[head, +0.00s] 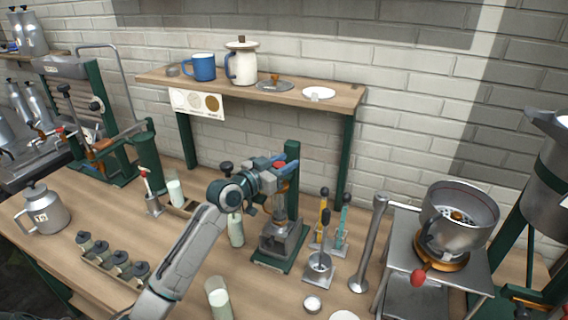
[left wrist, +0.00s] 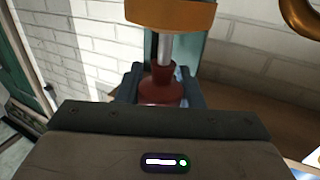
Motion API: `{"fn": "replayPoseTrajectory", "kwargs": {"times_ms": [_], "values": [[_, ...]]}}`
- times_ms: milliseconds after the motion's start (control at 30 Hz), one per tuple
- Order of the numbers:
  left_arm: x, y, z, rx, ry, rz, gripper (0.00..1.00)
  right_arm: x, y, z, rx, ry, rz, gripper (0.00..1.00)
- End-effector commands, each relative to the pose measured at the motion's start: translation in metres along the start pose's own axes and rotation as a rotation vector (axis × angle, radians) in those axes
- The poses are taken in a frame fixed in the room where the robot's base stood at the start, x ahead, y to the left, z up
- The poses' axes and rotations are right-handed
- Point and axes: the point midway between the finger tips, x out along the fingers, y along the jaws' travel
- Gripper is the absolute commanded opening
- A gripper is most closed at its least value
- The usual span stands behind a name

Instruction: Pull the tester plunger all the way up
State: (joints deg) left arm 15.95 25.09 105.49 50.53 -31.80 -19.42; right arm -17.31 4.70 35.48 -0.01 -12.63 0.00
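The tester (head: 283,243) stands mid-table in the head view, with a grey body on a green base and a green post behind. My left gripper (head: 281,164) is at its top and hides the plunger there. In the left wrist view the plunger's red knob (left wrist: 161,94) sits between the two dark fingers of my left gripper (left wrist: 162,80). The fingers are close in on both sides of it and appear shut on it. A short metal rod (left wrist: 165,48) runs from the knob to an orange-brown block (left wrist: 170,14). My right gripper is not in view.

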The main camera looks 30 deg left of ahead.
Motion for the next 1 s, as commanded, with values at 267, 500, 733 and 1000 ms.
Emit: {"fn": "replayPoseTrajectory", "kwargs": {"times_ms": [267,500,733,1000], "values": [[0.000,0.000,-0.028,0.002,0.003,0.002,0.00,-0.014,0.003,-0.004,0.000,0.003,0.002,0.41],[0.001,0.000,-0.070,0.001,0.004,0.002,0.00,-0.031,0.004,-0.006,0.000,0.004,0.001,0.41],[0.000,0.000,-0.073,0.002,0.006,0.001,0.00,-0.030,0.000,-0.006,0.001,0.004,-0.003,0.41],[0.000,0.000,-0.072,0.002,0.006,0.001,0.54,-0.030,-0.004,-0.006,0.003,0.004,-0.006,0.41]]}}
